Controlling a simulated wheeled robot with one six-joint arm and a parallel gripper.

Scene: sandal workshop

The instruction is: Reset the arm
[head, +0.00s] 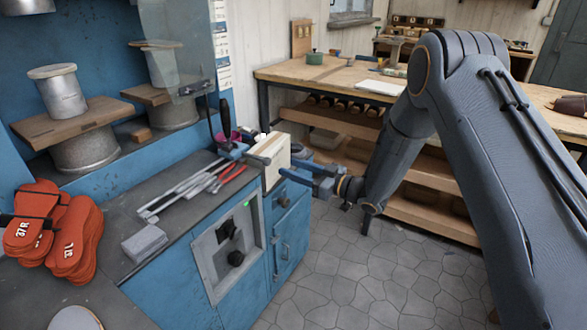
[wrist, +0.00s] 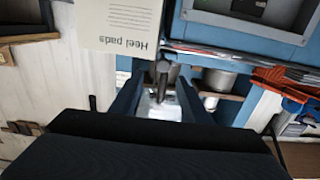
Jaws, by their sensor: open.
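My arm reaches from the right of the head view to the right end of the blue machine's worktop. My gripper (head: 296,168) has blue fingers and is open there, close beside a cream box (head: 270,158). In the wrist view my gripper (wrist: 161,88) shows its two fingers spread apart. A dark rounded post (wrist: 162,72) appears between them; I cannot tell whether it touches them. The cream box (wrist: 117,22) reads "Heel pads" upside down in the wrist view. Nothing is clearly held.
The blue machine (head: 290,235) carries metal tools (head: 185,190), red-handled pliers (head: 232,176), a grey block (head: 144,243) and orange soles (head: 75,240). A wooden workbench (head: 290,72) stands behind my arm. The tiled floor (head: 350,275) in front is clear.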

